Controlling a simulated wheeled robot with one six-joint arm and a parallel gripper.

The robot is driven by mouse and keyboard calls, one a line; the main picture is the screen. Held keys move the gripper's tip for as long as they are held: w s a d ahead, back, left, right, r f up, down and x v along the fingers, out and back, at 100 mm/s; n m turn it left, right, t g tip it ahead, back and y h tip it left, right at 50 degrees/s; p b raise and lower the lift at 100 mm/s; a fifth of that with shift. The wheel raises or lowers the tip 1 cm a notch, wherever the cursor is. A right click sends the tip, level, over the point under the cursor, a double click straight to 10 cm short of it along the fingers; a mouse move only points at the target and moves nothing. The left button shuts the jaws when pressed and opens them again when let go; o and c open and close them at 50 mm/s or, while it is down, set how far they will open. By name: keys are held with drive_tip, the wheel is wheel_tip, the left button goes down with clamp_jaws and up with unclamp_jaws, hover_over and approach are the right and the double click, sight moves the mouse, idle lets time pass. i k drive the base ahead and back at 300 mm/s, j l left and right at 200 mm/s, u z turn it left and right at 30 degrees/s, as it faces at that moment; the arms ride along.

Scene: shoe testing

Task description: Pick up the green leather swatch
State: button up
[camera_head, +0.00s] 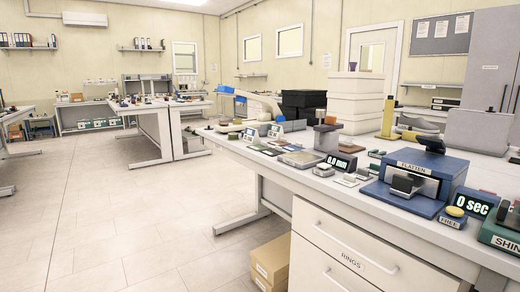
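Several small flat pieces lie in a group near the left end of the long white workbench (300,176), among small labelled devices.
On the bench stand a blue "FLATTEN" press (416,180), a "0.0 mm" display (341,162), white stacked bins (352,98) and black boxes (303,105). Cardboard boxes (272,262) sit on the floor below. The tiled floor (130,215) at left is clear.

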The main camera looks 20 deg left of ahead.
sight(263, 145)
drive_tip(key=i+j+z, duration=0.1)
drive_tip(key=j, duration=0.4)
drive_tip(key=i+j+z, duration=0.15)
drive_tip(key=j, duration=0.35)
drive_tip(key=i+j+z, duration=0.1)
drive_tip(key=j, duration=0.4)
drive_tip(key=i+j+z, duration=0.1)
drive_tip(key=j, duration=0.4)
drive_tip(key=i+j+z, duration=0.1)
drive_tip(key=j, duration=0.45)
drive_tip(key=i, duration=0.1)
